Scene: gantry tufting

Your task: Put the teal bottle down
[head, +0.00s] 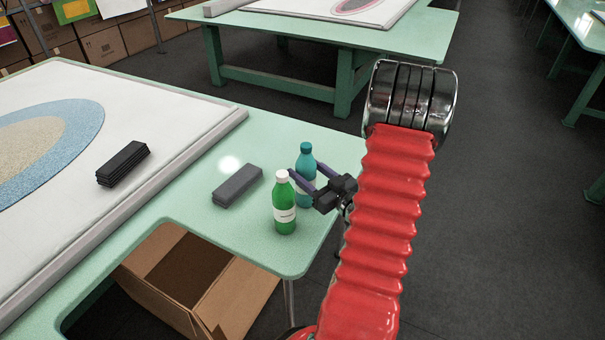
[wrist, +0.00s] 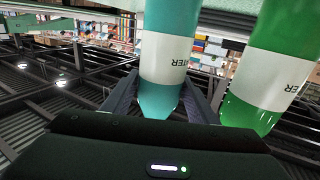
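The teal bottle (head: 306,160) stands upright at the right part of the mint table, in the head view. My gripper (head: 309,180) reaches in from the right, with one finger on each side of the bottle. The wrist view shows the teal bottle (wrist: 167,60) between the two fingers (wrist: 163,100), which appear to touch its sides. Its lower part is partly hidden by the green bottle and a finger, so I cannot tell whether its base touches the table.
A green bottle (head: 284,208) with a white cap stands close in front of the teal one. A grey block (head: 237,186) lies to the left. A dark stack (head: 123,164) lies on the white framed panel (head: 150,110). An open cardboard box (head: 195,280) is below the table's cut-out.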

